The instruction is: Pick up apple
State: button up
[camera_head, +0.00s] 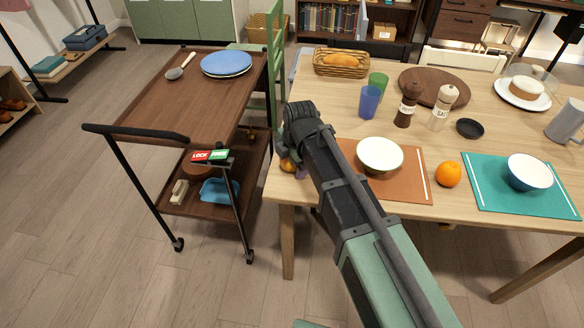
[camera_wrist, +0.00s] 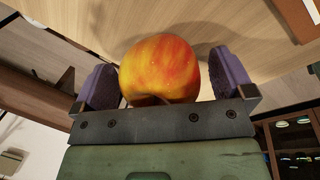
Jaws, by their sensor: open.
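The apple (camera_wrist: 160,68) is red and yellow and fills the middle of the wrist view. It sits between the two purple fingers of my gripper (camera_wrist: 165,75), with a visible gap to the right finger. The left finger is close to it; I cannot tell if it touches. In the head view the apple (camera_head: 288,165) shows only in part at the left edge of the table (camera_head: 480,120), mostly hidden behind my arm. My gripper (camera_head: 296,168) is there too, largely hidden, with a bit of purple finger showing. The jaws are open around the apple.
A white bowl (camera_head: 380,154) on an orange placemat (camera_head: 412,186) stands right of my arm. An orange (camera_head: 448,174), a blue cup (camera_head: 370,100) and a bread basket (camera_head: 341,63) are also on the table. A brown trolley (camera_head: 190,100) stands to the left.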

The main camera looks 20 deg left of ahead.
jog(key=shift+r, duration=0.15)
jog(key=shift+c, duration=0.3)
jog(key=c, duration=1)
jog(key=w+a+p+v, duration=0.1)
jog(key=p+v, duration=0.5)
jog(key=p, duration=0.1)
jog(key=a+p+v, duration=0.1)
jog(key=p+v, duration=0.5)
jog(key=v, duration=0.1)
jog(key=w+a+r+p+v, duration=0.1)
jog(key=p+v, duration=0.6)
jog(key=shift+w+f+p, duration=0.15)
jog(key=shift+w+p, duration=0.15)
jog(key=shift+w, duration=0.05)
jog(key=shift+c, duration=0.2)
jog(key=shift+f, duration=0.1)
jog(key=shift+f, duration=0.1)
